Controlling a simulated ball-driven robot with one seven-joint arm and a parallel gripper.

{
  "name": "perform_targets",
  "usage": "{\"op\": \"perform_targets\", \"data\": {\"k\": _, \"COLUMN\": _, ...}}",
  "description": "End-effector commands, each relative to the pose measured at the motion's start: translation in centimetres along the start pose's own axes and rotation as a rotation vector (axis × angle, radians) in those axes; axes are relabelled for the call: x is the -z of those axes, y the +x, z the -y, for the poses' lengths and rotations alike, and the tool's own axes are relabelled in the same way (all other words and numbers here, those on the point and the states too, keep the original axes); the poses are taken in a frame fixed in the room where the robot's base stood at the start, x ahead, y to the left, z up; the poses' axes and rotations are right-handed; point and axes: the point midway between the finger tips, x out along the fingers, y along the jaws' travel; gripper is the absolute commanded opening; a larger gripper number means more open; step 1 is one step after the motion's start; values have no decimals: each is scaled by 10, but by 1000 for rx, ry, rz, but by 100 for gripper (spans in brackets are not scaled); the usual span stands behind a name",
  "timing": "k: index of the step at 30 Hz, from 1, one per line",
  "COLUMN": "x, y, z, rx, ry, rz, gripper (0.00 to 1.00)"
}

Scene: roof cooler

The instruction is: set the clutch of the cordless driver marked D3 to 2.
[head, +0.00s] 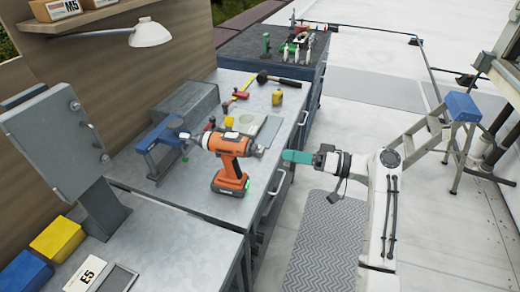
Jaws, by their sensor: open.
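An orange and black cordless driver (229,148) stands upright on its battery on the metal workbench, in the middle of the head view. Its nose points right, toward the bench's right edge. The clutch ring is small near the nose, and its numbers and any D3 mark are too small to read. My gripper (297,157), with teal fingers seen from the side, is open and empty. It is to the right of the driver's nose, past the bench edge, with a gap between them. My white arm reaches in from the right.
A hammer (275,78) and a yellow tool (277,97) lie farther back. A grey cabinet (52,135) stands at left. The floor mat (322,245) is clear; a stepladder (463,125) stands right.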

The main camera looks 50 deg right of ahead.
Motion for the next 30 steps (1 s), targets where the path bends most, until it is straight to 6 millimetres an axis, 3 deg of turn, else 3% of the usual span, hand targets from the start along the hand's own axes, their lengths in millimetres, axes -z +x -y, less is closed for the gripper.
{"op": "perform_targets", "data": {"k": 6, "x": 1, "y": 42, "z": 2, "rx": 3, "ry": 3, "rz": 4, "gripper": 58}}
{"op": "perform_targets", "data": {"k": 12, "x": 0, "y": 70, "z": 2, "rx": 2, "ry": 3, "rz": 3, "gripper": 58}}
{"op": "perform_targets", "data": {"k": 26, "x": -1, "y": 82, "z": 0, "rx": -1, "ry": 2, "rz": 2, "gripper": 58}}
{"op": "perform_targets", "data": {"k": 30, "x": -1, "y": 82, "z": 0, "rx": -1, "ry": 2, "rz": 2, "gripper": 45}}
